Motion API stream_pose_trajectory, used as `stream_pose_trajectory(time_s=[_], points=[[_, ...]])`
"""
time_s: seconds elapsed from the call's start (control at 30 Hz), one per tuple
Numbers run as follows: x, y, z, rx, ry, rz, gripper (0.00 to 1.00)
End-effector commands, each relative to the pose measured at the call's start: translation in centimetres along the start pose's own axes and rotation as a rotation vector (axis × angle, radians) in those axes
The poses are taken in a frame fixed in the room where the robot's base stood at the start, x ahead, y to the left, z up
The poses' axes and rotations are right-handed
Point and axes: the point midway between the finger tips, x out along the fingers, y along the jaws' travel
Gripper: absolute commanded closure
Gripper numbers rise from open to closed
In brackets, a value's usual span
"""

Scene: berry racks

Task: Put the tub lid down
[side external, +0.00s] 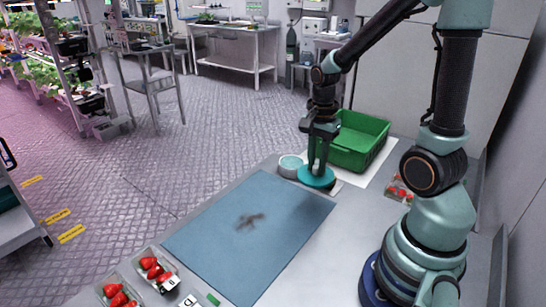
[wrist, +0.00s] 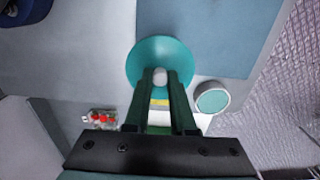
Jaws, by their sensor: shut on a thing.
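The tub lid is a teal round disc (side external: 317,180) at the far right corner of the blue mat; it also shows in the wrist view (wrist: 160,50). My gripper (side external: 318,167) points down over it. In the wrist view my fingers (wrist: 160,82) are closed around the pale knob at the lid's middle. The lid looks level and close to the table top; I cannot tell whether it touches. A small round tub (side external: 290,166) with a pale rim and light teal inside stands just left of the lid; it also shows in the wrist view (wrist: 212,98).
A green crate (side external: 358,143) stands on a white sheet behind the lid. A blue mat (side external: 245,240) covers the table's middle, bare but for a dark smudge or shadow. Punnets of strawberries lie at the front left (side external: 155,270) and right (side external: 398,192).

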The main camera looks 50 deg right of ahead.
Motion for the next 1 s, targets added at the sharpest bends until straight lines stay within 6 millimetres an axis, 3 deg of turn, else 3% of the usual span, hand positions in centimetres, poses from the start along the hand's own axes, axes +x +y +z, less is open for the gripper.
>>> stream_pose_trajectory(time_s=[0.03,0.2,0.73,1.0], points=[[1.4,0.2,0.1,0.0,-0.004,0.009,1.0],[4.5,0.2,0.1,0.0,-0.003,0.006,1.0],[9.2,0.1,0.0,0.0,-0.001,0.003,1.0],[9.7,0.0,0.0,0.0,0.0,-0.001,1.0]])
